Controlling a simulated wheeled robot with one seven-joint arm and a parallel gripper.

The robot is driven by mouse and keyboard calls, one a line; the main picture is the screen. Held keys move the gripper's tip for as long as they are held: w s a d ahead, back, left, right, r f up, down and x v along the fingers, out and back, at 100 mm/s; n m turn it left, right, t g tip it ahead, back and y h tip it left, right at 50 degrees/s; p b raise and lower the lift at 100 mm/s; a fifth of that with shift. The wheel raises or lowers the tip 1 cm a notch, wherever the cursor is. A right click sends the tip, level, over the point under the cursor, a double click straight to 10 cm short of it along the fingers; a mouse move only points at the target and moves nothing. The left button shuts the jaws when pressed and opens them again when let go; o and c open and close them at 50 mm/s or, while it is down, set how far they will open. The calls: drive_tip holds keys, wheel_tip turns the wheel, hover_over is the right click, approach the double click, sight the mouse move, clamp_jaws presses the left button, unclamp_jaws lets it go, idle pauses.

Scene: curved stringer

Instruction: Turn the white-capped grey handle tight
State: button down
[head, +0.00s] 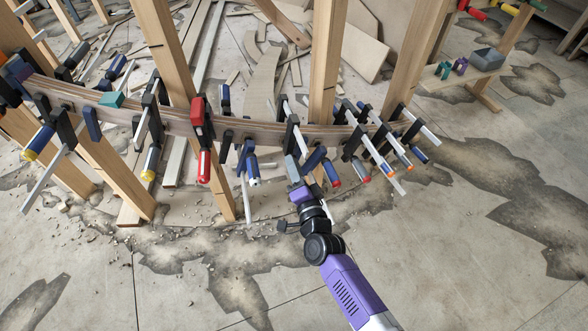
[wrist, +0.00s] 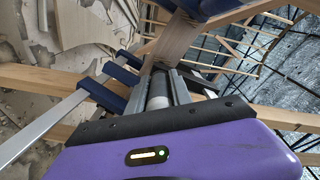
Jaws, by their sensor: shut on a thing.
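In the wrist view the grey handle (wrist: 158,86) stands between my gripper's two fingers, its white cap (wrist: 157,103) toward my palm. My gripper (wrist: 160,88) is shut on the handle, with a finger along each side. In the head view my gripper (head: 293,171) is at the near side of the curved wooden stringer (head: 262,130), right of its middle, among the clamps. The handle is hidden there behind my gripper and cannot be made out.
Blue-handled clamps (head: 250,163) hang close on the left, and a blue clamp with a red end (head: 321,165) is close on the right. A red clamp (head: 202,125) sits further left. Wooden posts (head: 326,65) rise behind. The cracked floor in front is mostly clear.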

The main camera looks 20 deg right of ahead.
drive_tip(key=m+b, duration=0.1)
drive_tip(key=m, duration=0.2)
drive_tip(key=shift+f+m, duration=0.1)
drive_tip(key=shift+m, duration=0.2)
drive_tip(key=shift+m+b, duration=0.75)
drive_tip(key=shift+m, duration=1.55)
drive_tip(key=c, duration=1.1)
unclamp_jaws()
drive_tip(key=shift+c, duration=0.2)
drive_tip(key=shift+r, duration=0.2)
drive_tip(key=shift+s, duration=0.1)
drive_tip(key=s+p, duration=0.1)
drive_tip(key=s, duration=0.6)
drive_tip(key=shift+s+a, duration=0.35)
drive_tip(key=shift+a, duration=0.05)
